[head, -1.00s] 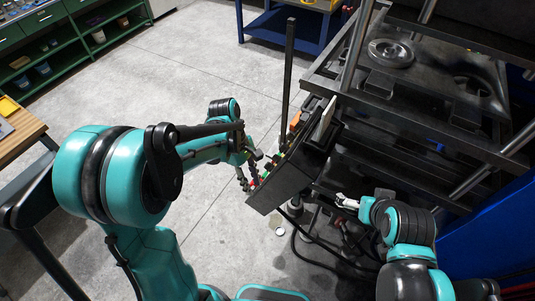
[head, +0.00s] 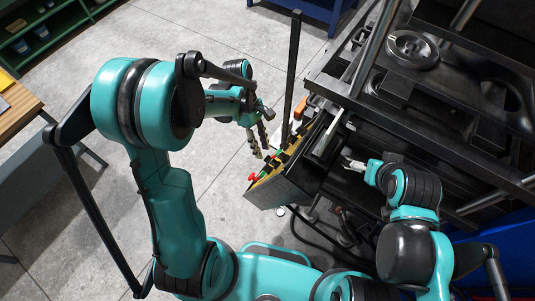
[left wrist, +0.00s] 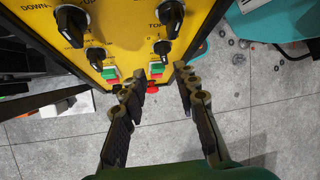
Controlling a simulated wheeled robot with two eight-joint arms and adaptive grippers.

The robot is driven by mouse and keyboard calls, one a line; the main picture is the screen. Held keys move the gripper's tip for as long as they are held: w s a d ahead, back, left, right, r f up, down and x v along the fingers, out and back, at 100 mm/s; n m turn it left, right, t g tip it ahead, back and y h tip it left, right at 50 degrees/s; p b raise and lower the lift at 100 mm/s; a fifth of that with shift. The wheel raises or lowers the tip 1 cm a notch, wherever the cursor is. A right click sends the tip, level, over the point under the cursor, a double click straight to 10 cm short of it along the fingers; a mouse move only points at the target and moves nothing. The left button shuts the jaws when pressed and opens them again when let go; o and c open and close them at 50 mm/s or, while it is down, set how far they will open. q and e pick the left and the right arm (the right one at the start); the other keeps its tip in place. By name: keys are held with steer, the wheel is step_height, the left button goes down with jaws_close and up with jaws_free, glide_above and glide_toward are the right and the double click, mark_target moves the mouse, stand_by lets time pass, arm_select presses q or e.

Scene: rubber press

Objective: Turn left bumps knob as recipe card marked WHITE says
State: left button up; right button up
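The yellow control panel (left wrist: 120,20) fills the top of the left wrist view. In the head view, the control box (head: 285,187) is seen steeply from above. Black knobs (left wrist: 95,57) (left wrist: 162,50) sit in two columns, with more above them (left wrist: 72,25) (left wrist: 171,17). Labels are mostly cut off or covered, so I cannot tell which is the left bumps knob. My left gripper (head: 262,145) is open before the panel; its fingers also show in the left wrist view (left wrist: 158,97), apart and empty. My right gripper (head: 352,163) is right of the box, its fingers too small to judge. No readable recipe card shows.
Green and red buttons (left wrist: 110,75) and a red mushroom button (left wrist: 152,87) lie below the knobs. A dark upright post (head: 293,75) stands close to my left gripper. The dark press frame (head: 440,130) fills the right. Floor left of the panel is clear.

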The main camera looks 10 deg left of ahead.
mark_target(267, 168)
arm_select(q)
steer(key=x, duration=0.6)
steer(key=shift+s+d+f, duration=0.1)
steer(key=shift+s+f, duration=0.1)
steer(key=shift+s, duration=0.35)
steer(key=shift+w, duration=0.1)
jaws_close()
